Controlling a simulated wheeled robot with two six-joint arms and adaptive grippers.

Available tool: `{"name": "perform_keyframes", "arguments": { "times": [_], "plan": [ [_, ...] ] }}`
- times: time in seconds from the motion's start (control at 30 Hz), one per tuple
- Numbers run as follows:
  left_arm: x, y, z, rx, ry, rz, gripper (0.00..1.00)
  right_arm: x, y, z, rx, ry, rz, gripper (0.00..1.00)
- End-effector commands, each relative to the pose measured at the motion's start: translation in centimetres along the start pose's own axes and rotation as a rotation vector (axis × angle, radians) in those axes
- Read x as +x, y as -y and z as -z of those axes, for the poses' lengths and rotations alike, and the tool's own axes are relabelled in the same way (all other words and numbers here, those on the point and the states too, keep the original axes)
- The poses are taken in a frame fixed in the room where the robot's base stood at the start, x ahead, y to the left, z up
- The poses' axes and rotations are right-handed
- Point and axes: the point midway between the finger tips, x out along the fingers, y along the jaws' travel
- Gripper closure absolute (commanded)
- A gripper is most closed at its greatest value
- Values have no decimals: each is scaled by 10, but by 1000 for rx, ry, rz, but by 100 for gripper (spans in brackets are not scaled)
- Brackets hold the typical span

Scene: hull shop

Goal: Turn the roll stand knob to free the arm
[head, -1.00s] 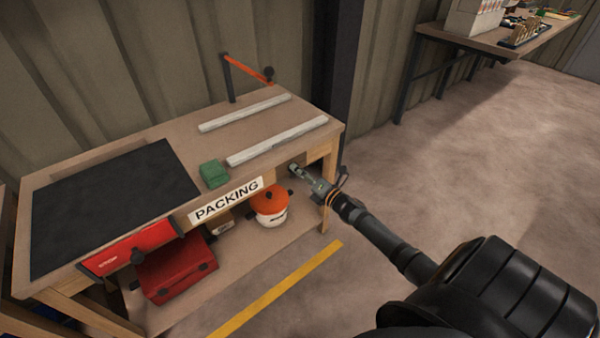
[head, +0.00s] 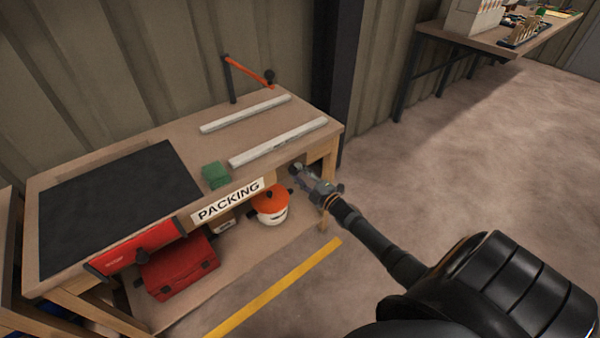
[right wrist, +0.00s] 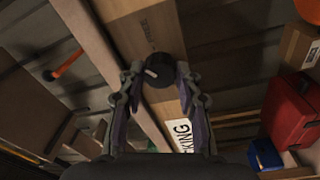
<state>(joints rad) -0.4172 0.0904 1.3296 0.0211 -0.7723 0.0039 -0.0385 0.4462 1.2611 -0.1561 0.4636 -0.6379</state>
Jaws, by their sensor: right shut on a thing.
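The dark round knob (right wrist: 160,68) with a short white mark sits on the wooden front rail of the packing bench, right of the PACKING sign. My right gripper (right wrist: 158,77) is shut on it, one finger on each side. In the head view my right gripper (head: 297,171) hides the knob at the bench's front edge. The orange arm (head: 246,69) stands out from a dark post at the back of the bench, with a dark end piece. It also shows in the right wrist view (right wrist: 68,62). My left gripper is in neither view.
The bench top (head: 175,134) carries two pale bars (head: 280,143), a green block (head: 215,174) and a black mat (head: 115,205). A red bar (head: 135,246) is on its front. A red case (head: 178,268) and an orange-lidded pot (head: 271,206) sit below. Open floor lies right.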

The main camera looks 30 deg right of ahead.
Motion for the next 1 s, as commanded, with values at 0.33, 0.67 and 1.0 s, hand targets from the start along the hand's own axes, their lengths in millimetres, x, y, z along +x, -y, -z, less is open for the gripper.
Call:
{"name": "perform_keyframes", "arguments": {
  "times": [0.33,0.67,1.0],
  "plan": [
    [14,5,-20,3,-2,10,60,0,1,0,318,17,-20,98],
    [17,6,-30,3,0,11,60,-1,2,1,541,27,-35,98],
    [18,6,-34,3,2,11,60,-1,3,1,643,32,-42,98]
  ]
}}
